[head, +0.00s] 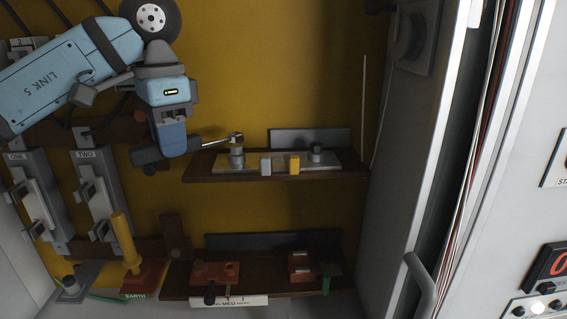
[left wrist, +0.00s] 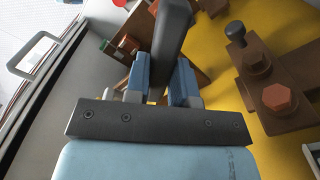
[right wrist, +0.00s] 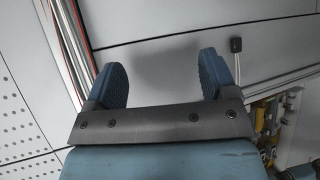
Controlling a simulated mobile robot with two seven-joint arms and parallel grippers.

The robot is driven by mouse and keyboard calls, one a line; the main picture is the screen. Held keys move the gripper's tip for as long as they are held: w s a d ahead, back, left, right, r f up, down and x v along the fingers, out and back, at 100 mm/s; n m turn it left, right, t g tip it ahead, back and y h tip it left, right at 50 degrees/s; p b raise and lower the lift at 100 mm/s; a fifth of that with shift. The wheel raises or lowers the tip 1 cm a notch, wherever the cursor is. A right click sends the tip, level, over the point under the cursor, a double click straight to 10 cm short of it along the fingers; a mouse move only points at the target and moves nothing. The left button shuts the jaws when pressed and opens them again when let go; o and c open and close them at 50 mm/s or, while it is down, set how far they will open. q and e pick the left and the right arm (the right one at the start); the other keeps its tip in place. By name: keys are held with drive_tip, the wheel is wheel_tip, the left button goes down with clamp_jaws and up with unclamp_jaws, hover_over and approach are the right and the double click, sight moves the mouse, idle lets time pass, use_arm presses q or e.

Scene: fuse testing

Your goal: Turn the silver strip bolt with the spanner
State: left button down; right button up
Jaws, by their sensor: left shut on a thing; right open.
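My left gripper (head: 178,143) is shut on the dark handle of the spanner (head: 216,141). The spanner's silver shank points right, and its head is at the top of the left bolt (head: 237,158) on the silver strip (head: 252,167). I cannot tell whether the head is seated around the bolt or just above it. In the left wrist view the dark handle (left wrist: 173,38) stands between the blue fingers (left wrist: 162,85); the spanner's head is hidden there. A second bolt (head: 316,153) is at the strip's right end. My right gripper (right wrist: 164,80) is open and empty, facing grey panels.
The strip lies on a brown upper shelf (head: 345,175) with a white block (head: 265,165) and a yellow block (head: 294,164). A lower shelf (head: 180,283) holds red-brown parts. Fuse holders (head: 98,195) and a yellow handle (head: 124,238) are at left. A cabinet wall (head: 405,150) bounds the right.

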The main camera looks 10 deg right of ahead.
use_arm(q)
drive_tip(key=shift+r, duration=0.1)
drive_tip(key=shift+r+p, duration=1.3)
drive_tip(key=shift+r, duration=0.15)
